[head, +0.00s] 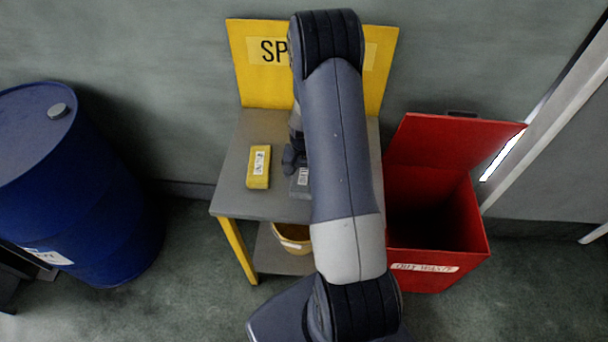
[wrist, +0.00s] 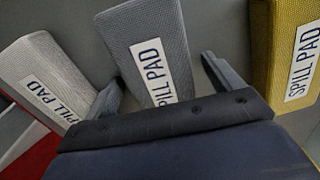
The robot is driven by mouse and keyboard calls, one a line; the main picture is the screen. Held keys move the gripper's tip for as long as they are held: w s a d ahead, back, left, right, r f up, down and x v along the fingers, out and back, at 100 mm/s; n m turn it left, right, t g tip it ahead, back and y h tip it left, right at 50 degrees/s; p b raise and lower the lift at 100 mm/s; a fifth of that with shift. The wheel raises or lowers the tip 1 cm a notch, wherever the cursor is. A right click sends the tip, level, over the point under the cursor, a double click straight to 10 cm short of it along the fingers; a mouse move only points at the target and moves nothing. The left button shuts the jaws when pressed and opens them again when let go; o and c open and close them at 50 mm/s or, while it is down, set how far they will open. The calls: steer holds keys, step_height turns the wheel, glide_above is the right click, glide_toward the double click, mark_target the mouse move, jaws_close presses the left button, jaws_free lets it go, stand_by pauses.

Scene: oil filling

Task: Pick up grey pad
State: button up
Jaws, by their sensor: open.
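The grey pad (wrist: 148,45), labelled "SPILL PAD", lies on the table between the two fingers of my gripper (wrist: 160,90) in the wrist view. My gripper is open, with a finger on each side of the pad's near end; I cannot tell whether either finger touches it. In the head view a small part of the grey pad (head: 300,184) shows beside my arm, which hides the rest. My gripper (head: 292,160) is mostly hidden there too.
A yellow pad (head: 258,167) lies left of the grey one on the table (head: 240,205). A whitish pad (wrist: 45,75) lies on the other side. A yellow bucket (head: 290,240) sits on the lower shelf. An open red bin (head: 435,267) stands right, a blue drum (head: 75,190) left.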

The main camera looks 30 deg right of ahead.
mark_target(304, 172)
steer(key=c, duration=1.1)
steer(key=shift+r, duration=0.1)
step_height(304, 172, up, 10)
steer(key=shift+f+b, duration=0.1)
steer(key=shift+b, duration=0.7)
